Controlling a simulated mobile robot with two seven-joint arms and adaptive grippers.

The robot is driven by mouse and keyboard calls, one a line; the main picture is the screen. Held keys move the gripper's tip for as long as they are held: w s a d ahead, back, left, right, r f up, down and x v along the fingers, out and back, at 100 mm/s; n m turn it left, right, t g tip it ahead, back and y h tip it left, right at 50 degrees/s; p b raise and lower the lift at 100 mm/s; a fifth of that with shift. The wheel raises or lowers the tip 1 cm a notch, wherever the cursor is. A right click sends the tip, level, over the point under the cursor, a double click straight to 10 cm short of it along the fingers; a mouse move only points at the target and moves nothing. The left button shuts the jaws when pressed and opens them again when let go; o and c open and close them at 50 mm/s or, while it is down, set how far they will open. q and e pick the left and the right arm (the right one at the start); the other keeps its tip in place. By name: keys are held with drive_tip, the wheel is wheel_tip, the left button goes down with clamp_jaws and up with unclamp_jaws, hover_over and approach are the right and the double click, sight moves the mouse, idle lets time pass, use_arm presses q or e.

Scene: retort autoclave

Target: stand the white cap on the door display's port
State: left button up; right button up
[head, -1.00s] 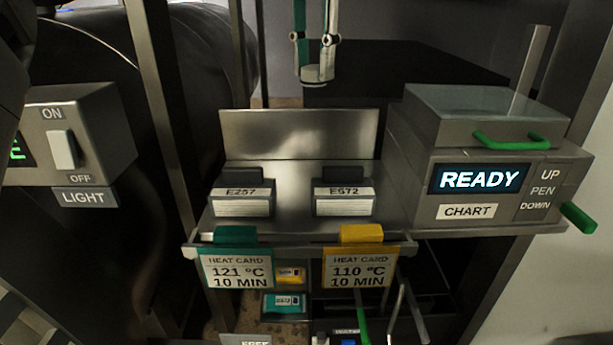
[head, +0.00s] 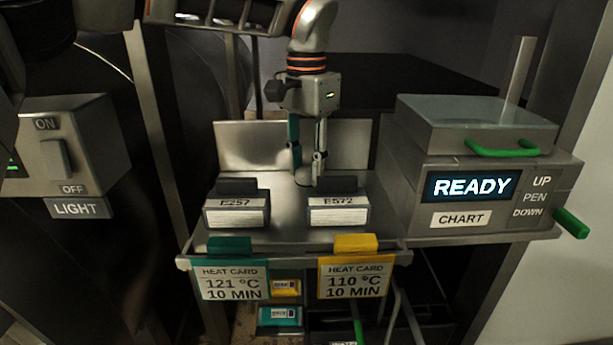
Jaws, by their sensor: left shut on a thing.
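My left gripper (head: 307,172) points down at the back of the steel shelf (head: 280,232), behind and between the two labelled blocks. Its fingers are close together, shut on a small pale rounded thing (head: 306,180) at the fingertips. This may be the white cap; it is too small and partly hidden to be sure, and I cannot tell whether it touches the shelf. No other white cap shows. A box at the left edge has a cut-off green display (head: 11,165); I cannot tell if this is the door display, and no port is visible. My right gripper is not in view.
Blocks E257 (head: 236,213) and E572 (head: 338,211) stand on the shelf, with green (head: 231,280) and yellow (head: 354,278) heat cards in front. The READY chart recorder (head: 474,186) stands right, with green handles. A LIGHT switch (head: 56,160) is at left.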

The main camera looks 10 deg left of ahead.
use_arm(q)
drive_tip(key=shift+f, duration=1.35)
drive_tip(key=shift+f, duration=0.1)
drive_tip(key=o, duration=0.6)
drive_tip(key=shift+o, duration=0.2)
